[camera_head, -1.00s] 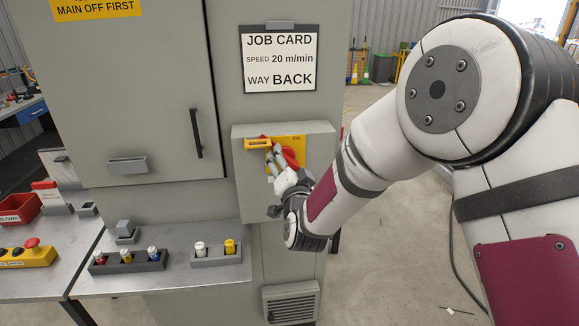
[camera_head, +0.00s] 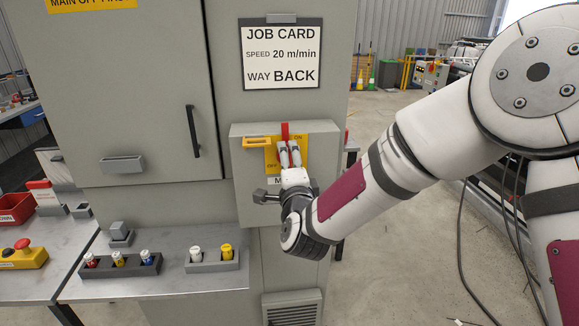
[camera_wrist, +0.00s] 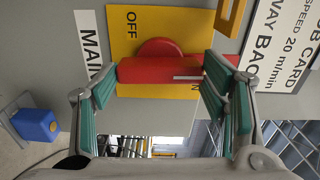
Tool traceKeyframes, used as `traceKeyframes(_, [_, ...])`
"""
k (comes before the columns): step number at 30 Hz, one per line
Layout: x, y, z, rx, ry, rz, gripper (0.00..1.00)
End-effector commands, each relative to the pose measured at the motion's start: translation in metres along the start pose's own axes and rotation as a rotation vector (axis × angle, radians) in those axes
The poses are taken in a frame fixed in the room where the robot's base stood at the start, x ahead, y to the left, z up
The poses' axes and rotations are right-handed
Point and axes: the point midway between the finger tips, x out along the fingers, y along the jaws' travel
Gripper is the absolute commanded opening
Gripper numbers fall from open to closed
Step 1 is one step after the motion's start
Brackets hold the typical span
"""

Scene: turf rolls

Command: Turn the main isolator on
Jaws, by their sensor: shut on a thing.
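The main isolator is a red rotary handle (camera_head: 285,130) on a yellow plate (camera_head: 271,157) on the front of a grey box. The plate is marked OFF at lower left and ON at upper right. The handle's red end points straight up in the head view. My gripper (camera_head: 288,150) is at the handle, its fingers covering part of it. In the wrist view the red handle (camera_wrist: 158,69) lies between the two green-padded fingers of my gripper (camera_wrist: 162,72), with the round red hub behind it. Part of the ON mark is hidden there.
A yellow-orange bracket (camera_head: 257,142) sits on the box beside the plate's upper left. A job card (camera_head: 281,54) hangs above. A grey bench (camera_head: 180,282) with coloured plugs in holders (camera_head: 123,266) stands at lower left.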

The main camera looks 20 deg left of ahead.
Motion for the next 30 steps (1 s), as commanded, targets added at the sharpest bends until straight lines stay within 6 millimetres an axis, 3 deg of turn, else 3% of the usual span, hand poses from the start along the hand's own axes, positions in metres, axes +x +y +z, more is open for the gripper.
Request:
traceKeyframes(20, [0.0006,-0.0005,-0.0010,0.058,0.002,-0.001,0.39])
traceKeyframes(21, [0.0006,-0.0005,-0.0010,0.058,0.002,-0.001,0.76])
traceKeyframes(22, [0.0005,-0.0004,-0.0009,0.058,0.002,-0.001,0.82])
traceKeyframes(23, [0.0005,-0.0004,-0.0009,0.057,0.002,-0.001,0.87])
traceKeyframes(30, [0.0003,-0.0001,-0.0005,0.056,0.001,0.000,0.87])
